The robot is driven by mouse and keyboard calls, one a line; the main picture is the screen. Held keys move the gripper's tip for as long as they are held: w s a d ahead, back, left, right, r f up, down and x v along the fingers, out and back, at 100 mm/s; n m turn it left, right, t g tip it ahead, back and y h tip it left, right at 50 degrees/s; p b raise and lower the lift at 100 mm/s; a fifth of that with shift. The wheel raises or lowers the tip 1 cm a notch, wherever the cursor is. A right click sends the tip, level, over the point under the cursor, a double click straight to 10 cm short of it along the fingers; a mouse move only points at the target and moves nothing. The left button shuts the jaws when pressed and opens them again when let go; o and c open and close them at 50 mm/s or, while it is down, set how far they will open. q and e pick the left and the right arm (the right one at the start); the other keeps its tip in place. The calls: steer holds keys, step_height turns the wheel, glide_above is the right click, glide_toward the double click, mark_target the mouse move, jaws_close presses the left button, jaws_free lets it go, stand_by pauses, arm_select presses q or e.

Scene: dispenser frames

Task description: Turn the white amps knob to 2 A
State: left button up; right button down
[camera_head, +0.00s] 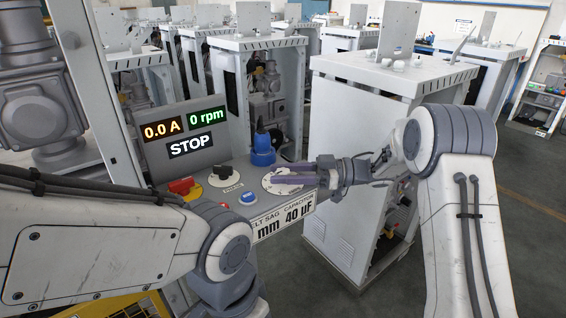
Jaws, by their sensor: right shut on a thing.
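The control panel (263,212) stands in front of me, with a screen (180,133) above it reading 0.0 A, 0 rpm and STOP. A round white dial (283,188) is at the panel's right end. My right gripper (276,174) reaches in from the right, its purple-grey fingers over the dial. It is shut on the white amps knob there, which the fingers mostly hide; its pointer setting cannot be read. My left arm crosses the lower left; its gripper is not visible.
Left of the dial are a black knob (224,173), a red-and-yellow switch (182,186), a blue button (248,198) and a tall blue part (263,150). A white cabinet (357,150) stands close behind my right gripper. Grey floor is open at right.

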steer(key=n+g+p, duration=0.1)
steer(key=n+g, duration=0.1)
steer(key=g, duration=0.2)
steer(key=shift+h, duration=0.3)
steer(key=shift+n+g+h+p, duration=0.4)
steer(key=shift+n+g+p, duration=0.05)
steer(key=shift+n+g, duration=0.8)
steer(key=shift+g, duration=0.35)
steer(key=shift+c, duration=2.1)
jaws_free()
